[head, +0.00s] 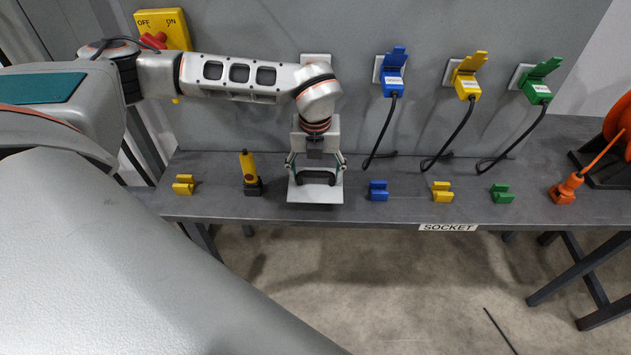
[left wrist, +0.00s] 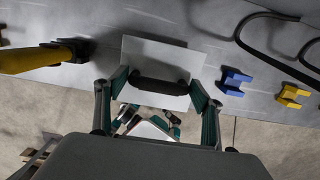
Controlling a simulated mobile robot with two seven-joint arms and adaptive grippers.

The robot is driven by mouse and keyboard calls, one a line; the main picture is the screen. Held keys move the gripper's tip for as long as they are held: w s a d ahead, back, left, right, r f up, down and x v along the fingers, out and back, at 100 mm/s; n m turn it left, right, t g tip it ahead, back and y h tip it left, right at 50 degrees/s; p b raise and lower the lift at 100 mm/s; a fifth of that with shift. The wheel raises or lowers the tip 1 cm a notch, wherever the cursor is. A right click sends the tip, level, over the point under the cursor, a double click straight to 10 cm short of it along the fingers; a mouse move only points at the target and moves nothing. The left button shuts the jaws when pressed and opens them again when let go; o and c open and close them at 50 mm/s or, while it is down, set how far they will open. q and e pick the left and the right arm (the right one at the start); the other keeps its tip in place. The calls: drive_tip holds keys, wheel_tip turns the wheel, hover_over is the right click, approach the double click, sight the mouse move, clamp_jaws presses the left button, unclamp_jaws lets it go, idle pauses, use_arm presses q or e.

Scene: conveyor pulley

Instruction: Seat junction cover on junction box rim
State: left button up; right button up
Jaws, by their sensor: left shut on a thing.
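The junction cover (head: 316,193) is a light grey flat plate with a black handle. My left gripper (head: 316,170) is shut on that handle, and the plate is below the fingers at the bench's front edge. In the left wrist view the cover (left wrist: 160,50) shows the black handle between the teal-and-grey fingers of the gripper (left wrist: 160,88). The plate looks roughly level; whether it touches the bench is unclear. I cannot make out the junction box rim; a pale plate (head: 316,59) on the wall is partly hidden behind my arm. My right gripper is not in view.
The grey bench (head: 215,205) carries a yellow-and-black tool (head: 249,172) and small yellow, blue (head: 378,190) and green blocks. Blue, yellow and green plugs (head: 466,78) with black cables hang at wall sockets. A yellow OFF/ON switch (head: 163,28) is left; an orange reel (head: 618,125) is right.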

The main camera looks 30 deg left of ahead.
sight(315, 176)
use_arm(q)
wheel_tip(315, 176, down, 4)
drive_tip(key=shift+r, duration=0.15)
drive_tip(key=shift+f, duration=0.2)
drive_tip(key=o, duration=1.1)
drive_tip(key=r, duration=0.2)
drive_tip(key=s+r, duration=0.1)
drive_tip(key=r, duration=0.4)
drive_tip(key=shift+s+d+r+b, duration=0.15)
drive_tip(key=shift+d+r+b, duration=0.2)
drive_tip(key=shift+r+b, duration=0.05)
